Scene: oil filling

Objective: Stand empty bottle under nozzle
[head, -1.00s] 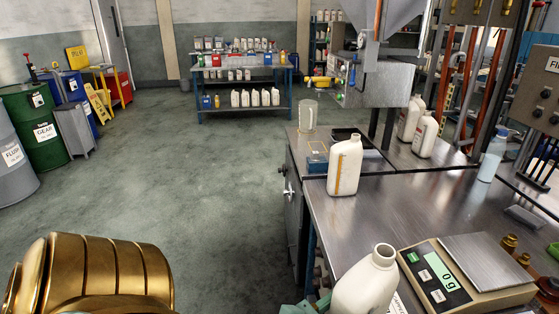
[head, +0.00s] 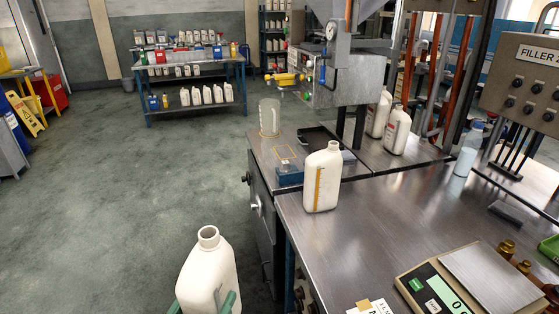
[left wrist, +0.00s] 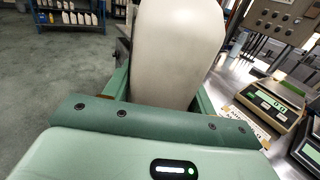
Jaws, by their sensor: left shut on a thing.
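A white empty-looking bottle (head: 207,272) with an open neck is held upright, left of the bench edge with floor behind it. My left gripper (head: 204,303) is shut on its lower body, with green fingers on both sides. In the left wrist view the bottle (left wrist: 178,50) fills the middle above the green gripper body. The filling machine (head: 345,75) stands at the back of the bench, with a yellow valve fitting (head: 287,77) on its left; I cannot clearly make out the nozzle tip. My right gripper is not in view.
Another white bottle (head: 322,180) with a yellow stripe stands near the bench's left edge. A clear jug (head: 269,117) stands at the back corner. A scale (head: 490,280) is at front right. The middle of the bench (head: 400,210) is clear.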

